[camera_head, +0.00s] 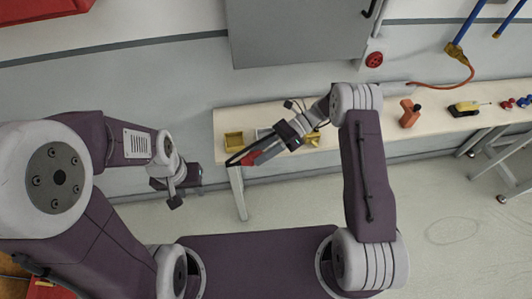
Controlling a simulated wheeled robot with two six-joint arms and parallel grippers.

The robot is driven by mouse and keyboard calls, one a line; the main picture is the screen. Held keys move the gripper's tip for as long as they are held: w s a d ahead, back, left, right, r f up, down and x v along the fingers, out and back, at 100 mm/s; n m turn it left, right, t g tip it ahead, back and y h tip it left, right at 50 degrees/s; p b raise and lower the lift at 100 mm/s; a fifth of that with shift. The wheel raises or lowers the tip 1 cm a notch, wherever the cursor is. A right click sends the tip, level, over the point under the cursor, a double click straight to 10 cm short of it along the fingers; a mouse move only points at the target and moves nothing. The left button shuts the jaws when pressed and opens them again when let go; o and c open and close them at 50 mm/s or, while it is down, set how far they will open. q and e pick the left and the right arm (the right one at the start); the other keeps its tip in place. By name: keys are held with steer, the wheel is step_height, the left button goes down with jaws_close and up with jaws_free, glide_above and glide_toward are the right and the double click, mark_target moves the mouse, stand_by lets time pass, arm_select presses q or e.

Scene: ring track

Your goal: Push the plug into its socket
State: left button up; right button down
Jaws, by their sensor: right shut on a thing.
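My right gripper (243,158) is shut on a small red piece (252,157), which looks like the plug. It is mostly hidden by the dark fingers, at the front left edge of the bench. A red round socket (374,60) with dark holes is on the wall, right of the grey cabinet. The held piece is well below and left of this socket, apart from it. My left gripper (176,194) hangs left of the bench over the floor, away from both. Its finger opening cannot be made out.
A pale bench (345,135) runs along the wall. On it are a yellow bin (234,141), an orange tool (409,113) and a yellow tool (464,109). A grey cabinet (295,30) hangs above.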

steer(key=shift+w+a+f+n+g, duration=0.15)
steer(key=shift+a+f+n+g, duration=0.15)
steer(key=shift+g, duration=0.1)
steer(key=shift+d, duration=0.1)
steer(key=s+d+r+m+t, duration=0.5)
steer(key=d+r+m+t, duration=0.1)
steer(key=r+m+t, duration=0.2)
steer(key=shift+d+r+t+y, duration=0.3)
steer(key=shift+t+y, duration=0.1)
steer(key=shift+t, duration=0.4)
steer(key=w+a+m+t, duration=0.1)
steer(key=w+a, duration=0.1)
steer(key=w+a+m+t+h, duration=0.1)
steer(key=w+a+t, duration=0.1)
steer(key=a, duration=0.1)
steer(key=w+a+m+t, duration=0.1)
steer(key=w+a+m, duration=0.1)
steer(key=a, duration=0.1)
steer(key=shift+h, duration=0.4)
steer(key=shift+w+a+m+t, duration=0.15)
steer(key=shift+w+m+t, duration=0.2)
steer(key=shift+t, duration=0.15)
